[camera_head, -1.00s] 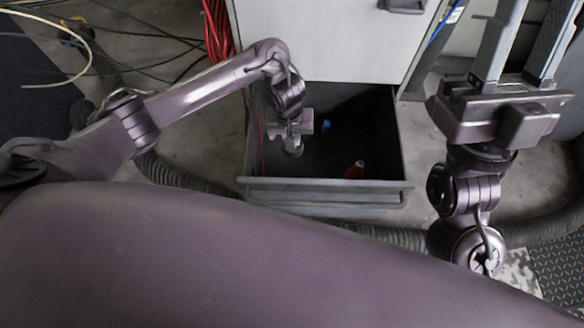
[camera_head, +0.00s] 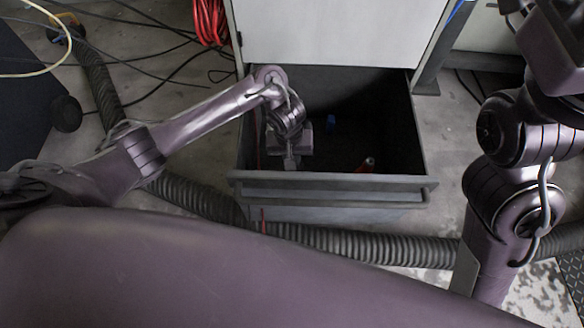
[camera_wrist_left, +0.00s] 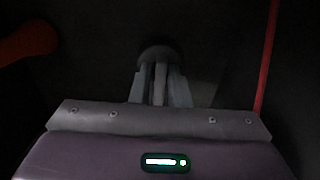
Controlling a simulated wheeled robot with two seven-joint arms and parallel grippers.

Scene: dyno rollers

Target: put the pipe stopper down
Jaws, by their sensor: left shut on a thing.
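My left gripper (camera_head: 291,162) is down inside the open dark drawer (camera_head: 340,193), near its left side. In the left wrist view its fingers (camera_wrist_left: 161,88) are close together and shut on the pipe stopper (camera_wrist_left: 158,54), a dark round piece at their tips. The view is dim, and I cannot tell whether the stopper touches the drawer floor. In the head view I cannot make the stopper out clearly. My right arm stands at the right, and its fingers are outside the picture.
A small red object (camera_head: 367,165) and a blue one (camera_head: 331,119) are in the drawer. A red cord (camera_wrist_left: 268,60) runs beside the gripper. The cabinet front (camera_head: 325,32) rises behind the drawer. A corrugated hose (camera_head: 370,246) lies on the floor in front.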

